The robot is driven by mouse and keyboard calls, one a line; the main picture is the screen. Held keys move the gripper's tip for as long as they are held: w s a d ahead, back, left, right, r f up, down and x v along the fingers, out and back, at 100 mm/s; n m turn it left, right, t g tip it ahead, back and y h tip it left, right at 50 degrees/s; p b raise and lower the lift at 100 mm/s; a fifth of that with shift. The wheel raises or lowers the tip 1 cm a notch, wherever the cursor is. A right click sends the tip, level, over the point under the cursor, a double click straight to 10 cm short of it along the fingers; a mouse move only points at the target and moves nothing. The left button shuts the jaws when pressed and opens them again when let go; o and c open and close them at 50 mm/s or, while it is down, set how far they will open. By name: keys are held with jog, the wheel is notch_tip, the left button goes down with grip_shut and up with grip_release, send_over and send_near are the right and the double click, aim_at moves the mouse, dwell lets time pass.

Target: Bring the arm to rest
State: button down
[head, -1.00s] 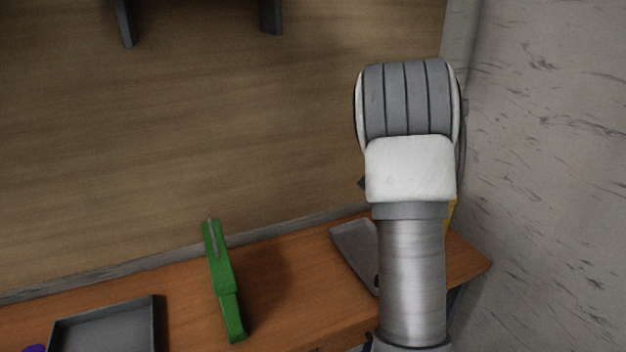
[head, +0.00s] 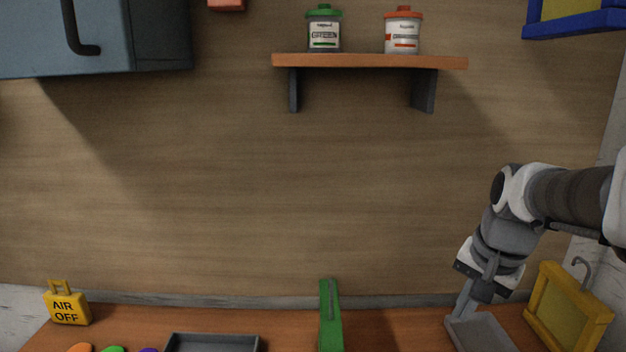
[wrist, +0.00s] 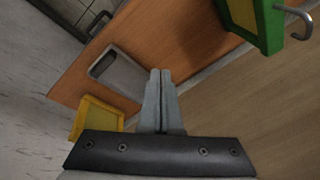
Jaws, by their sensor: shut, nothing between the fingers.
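My arm reaches in from the right edge of the head view, bent at the wrist.
A yellow frame (head: 566,307) stands close to the right of my gripper. A green stand (head: 331,318) is at the bench's middle, beside a dark tray (head: 212,342). A yellow "AIR OFF" block (head: 68,304) is at left. A shelf (head: 370,61) holds two jars.

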jog(key=s+a+r+n+t, duration=0.1)
jog(key=s+a+n+t, duration=0.1)
jog(key=s+a+n, duration=0.6)
jog(key=s+a, duration=0.2)
jog(key=s, duration=0.2)
jog(key=shift+s+r+n+t, duration=0.15)
jog(key=shift+s+n+t, duration=0.15)
jog(key=shift+s+n, duration=0.1)
dwell(0.3)
